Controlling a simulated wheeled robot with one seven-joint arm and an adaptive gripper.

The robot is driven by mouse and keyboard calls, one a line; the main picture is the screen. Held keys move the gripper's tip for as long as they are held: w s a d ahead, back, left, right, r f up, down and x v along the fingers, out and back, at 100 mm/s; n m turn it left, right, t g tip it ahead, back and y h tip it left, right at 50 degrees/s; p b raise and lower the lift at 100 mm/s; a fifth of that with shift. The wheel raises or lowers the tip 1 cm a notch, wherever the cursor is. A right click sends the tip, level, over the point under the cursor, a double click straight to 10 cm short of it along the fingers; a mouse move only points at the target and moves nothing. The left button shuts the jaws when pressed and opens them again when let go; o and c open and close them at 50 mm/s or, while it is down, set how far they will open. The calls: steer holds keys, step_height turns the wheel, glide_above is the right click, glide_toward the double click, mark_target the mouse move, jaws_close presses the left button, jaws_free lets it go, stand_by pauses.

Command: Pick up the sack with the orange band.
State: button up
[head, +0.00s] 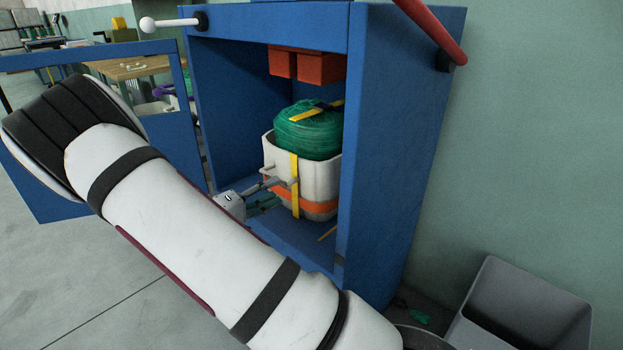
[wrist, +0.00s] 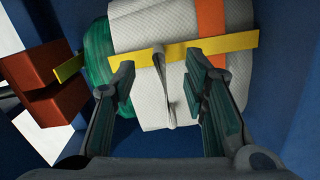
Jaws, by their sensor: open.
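The sack (head: 315,175) is white, with an orange band (head: 321,207) low around it. It stands upright inside the blue cabinet (head: 396,140), with a yellow strap (head: 295,168) down its near side. In the wrist view the white sack (wrist: 190,25) fills the upper middle, its orange band (wrist: 211,35) right of centre.
A green netting bundle (head: 308,132) sits on top of the sack. Orange-red blocks (head: 318,68) hang above it. The cabinet's side walls are close, and its blue door (head: 170,128) stands open at left. A grey bin (head: 520,315) stands on the floor at right.

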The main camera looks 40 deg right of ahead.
mark_target(283, 185)
steer(key=shift+d+f+b, duration=0.15)
steer(key=shift+d+b, duration=1)
steer(key=shift+d, duration=1.85)
steer(key=shift+c, duration=0.2)
jaws_close()
